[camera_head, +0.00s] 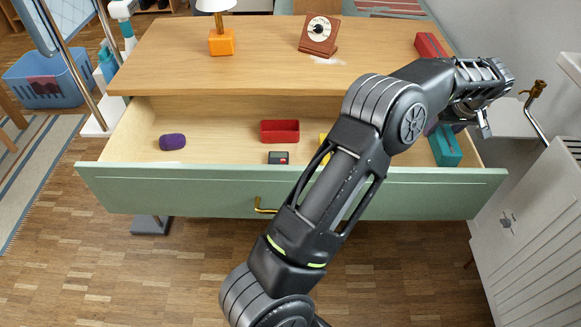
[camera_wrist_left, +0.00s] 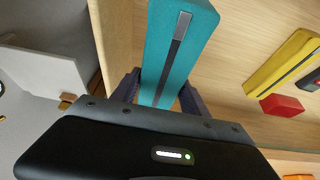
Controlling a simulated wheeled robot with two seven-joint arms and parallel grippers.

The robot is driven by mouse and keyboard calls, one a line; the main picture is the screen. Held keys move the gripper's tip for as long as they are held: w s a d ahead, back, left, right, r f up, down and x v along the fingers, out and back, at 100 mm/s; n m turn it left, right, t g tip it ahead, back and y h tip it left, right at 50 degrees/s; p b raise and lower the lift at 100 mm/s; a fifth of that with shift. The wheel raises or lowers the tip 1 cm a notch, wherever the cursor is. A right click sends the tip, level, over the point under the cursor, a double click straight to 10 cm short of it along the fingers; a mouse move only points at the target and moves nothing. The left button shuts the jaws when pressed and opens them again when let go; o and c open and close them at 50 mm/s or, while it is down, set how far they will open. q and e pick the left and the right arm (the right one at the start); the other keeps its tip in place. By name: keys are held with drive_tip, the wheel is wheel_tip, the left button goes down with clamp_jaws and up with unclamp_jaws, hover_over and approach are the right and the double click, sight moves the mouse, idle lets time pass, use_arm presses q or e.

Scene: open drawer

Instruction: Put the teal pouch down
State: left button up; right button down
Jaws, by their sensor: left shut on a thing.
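The teal pouch (camera_head: 445,148) is at the right end of the open drawer (camera_head: 215,190), close to its right side wall. In the left wrist view the teal pouch (camera_wrist_left: 182,40) has a dark strip with a grey end along its face. My left gripper (camera_wrist_left: 160,97) is shut on it, with one dark finger on each side. In the head view my left gripper (camera_head: 444,127) is mostly hidden behind its wrist. I cannot tell whether the pouch touches the drawer floor. My right gripper is not in view.
The drawer also holds a purple item (camera_head: 172,141), a red tray (camera_head: 280,131), a small dark box (camera_head: 278,157) and a yellow item (camera_head: 324,147), partly behind my arm. A lamp (camera_head: 221,42), a brown dial timer (camera_head: 319,36) and a red box (camera_head: 430,46) stand on the desktop.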

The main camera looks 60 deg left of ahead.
use_arm(q)
drive_tip(key=shift+a, duration=0.1)
drive_tip(key=s+a+f, duration=0.1)
drive_tip(key=s+a, duration=0.1)
drive_tip(key=s, duration=0.1)
drive_tip(key=s+a+f+b, duration=0.1)
drive_tip(key=s+a+f, duration=0.1)
drive_tip(key=s, duration=0.1)
drive_tip(key=s+a+f+b, duration=0.1)
drive_tip(key=s+a+f, duration=0.1)
drive_tip(key=shift+s+f, duration=0.25)
drive_tip(key=shift+s, duration=0.15)
drive_tip(key=shift+s+a+f+b, duration=0.3)
drive_tip(key=shift+s+a+f, duration=0.15)
drive_tip(key=shift+s+f, duration=0.2)
drive_tip(key=shift+s+a+f+b, duration=0.3)
drive_tip(key=shift+s+a+f, duration=0.2)
drive_tip(key=shift+s, duration=0.2)
drive_tip(key=shift+f, duration=0.15)
drive_tip(key=shift+f+b, duration=0.55)
drive_tip(key=shift+b, duration=0.2)
drive_tip(key=o, duration=1.5)
